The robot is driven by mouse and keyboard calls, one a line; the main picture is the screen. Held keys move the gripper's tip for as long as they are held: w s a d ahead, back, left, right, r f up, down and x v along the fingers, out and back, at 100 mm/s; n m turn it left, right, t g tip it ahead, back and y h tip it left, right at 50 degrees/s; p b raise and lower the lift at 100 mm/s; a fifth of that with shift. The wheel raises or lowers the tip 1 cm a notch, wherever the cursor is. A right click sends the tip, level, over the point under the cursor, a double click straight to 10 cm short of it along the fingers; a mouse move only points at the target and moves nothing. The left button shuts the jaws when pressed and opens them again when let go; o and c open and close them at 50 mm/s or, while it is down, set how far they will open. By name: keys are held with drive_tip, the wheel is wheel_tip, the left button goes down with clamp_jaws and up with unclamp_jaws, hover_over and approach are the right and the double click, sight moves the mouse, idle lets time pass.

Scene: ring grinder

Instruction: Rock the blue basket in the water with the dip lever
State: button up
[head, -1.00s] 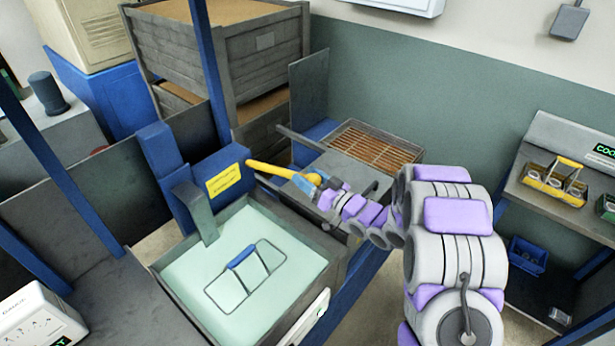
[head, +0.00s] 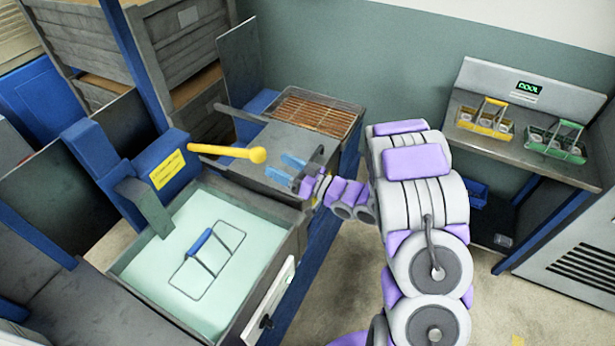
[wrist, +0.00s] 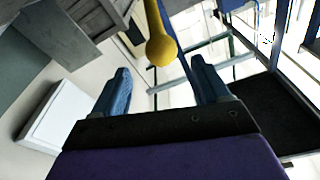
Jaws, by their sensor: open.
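The yellow dip lever (head: 222,151) sticks out to the right from a blue housing beside the tank and ends in a round knob. The knob also shows in the wrist view (wrist: 161,50). My gripper (head: 284,166) is open and empty, just right of the knob, with its blue fingers apart from it. In the wrist view my open fingers (wrist: 162,78) point toward the knob, which lies beyond and between the tips. The blue basket, a wire frame with a blue handle (head: 200,242), sits in the pale green water of the tank (head: 180,313).
A grate (head: 318,112) lies behind the grey bench top. A shelf (head: 470,135) at right holds a yellow basket (head: 485,122) and a green basket (head: 556,142) under a "COOL" display. Wooden crates stand at the back left. Floor is clear at lower right.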

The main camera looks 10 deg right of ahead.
drive_tip(key=v, duration=0.8)
drive_tip(key=shift+p, duration=0.3)
drive_tip(key=shift+w, duration=0.15)
